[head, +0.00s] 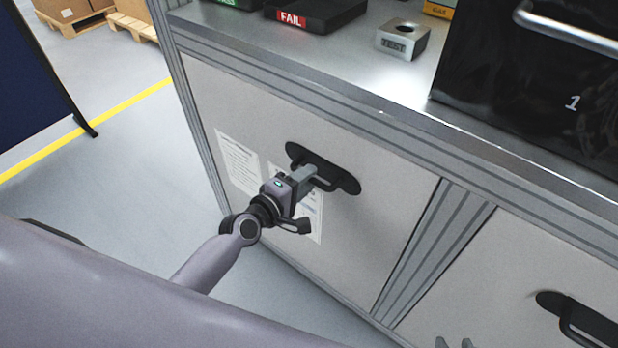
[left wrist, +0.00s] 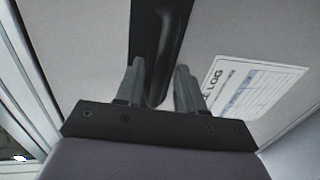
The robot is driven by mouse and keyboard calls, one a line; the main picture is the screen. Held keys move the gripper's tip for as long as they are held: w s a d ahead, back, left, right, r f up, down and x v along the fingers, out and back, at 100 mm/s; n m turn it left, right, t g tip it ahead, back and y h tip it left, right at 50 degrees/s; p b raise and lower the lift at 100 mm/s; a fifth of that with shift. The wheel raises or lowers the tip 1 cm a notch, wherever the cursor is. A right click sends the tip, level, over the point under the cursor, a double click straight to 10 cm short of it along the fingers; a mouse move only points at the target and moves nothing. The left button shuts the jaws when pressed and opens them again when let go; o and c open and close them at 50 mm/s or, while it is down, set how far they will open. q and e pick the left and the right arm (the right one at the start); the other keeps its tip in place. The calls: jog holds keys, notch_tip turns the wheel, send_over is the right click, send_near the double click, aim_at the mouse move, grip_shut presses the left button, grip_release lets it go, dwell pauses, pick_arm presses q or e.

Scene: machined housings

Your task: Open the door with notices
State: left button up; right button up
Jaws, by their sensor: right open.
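The door with notices (head: 235,112) is a pale cabinet door under the bench, closed in its frame as far as I can see. One notice (head: 237,160) shows on its left; another, partly behind my left gripper, also shows in the left wrist view (left wrist: 255,85). A dark bar handle (head: 345,184) on a black backplate sits on the door. My left gripper (head: 308,177) is at this handle, its fingers close on either side of the bar (left wrist: 172,30). My right gripper (head: 455,344) shows only its fingertips at the bottom edge, apart and empty.
A second door with a dark handle (head: 582,322) lies to the right. A FAIL tray (head: 318,14), a metal TEST block (head: 404,40) and a black case (head: 530,75) stand on the bench. Grey floor (head: 120,160) is clear at the left, near a dark panel (head: 35,80).

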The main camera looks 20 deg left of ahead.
pick_arm(q)
jog(key=shift+x, duration=0.8)
grip_shut()
jog(key=shift+s+f, duration=0.1)
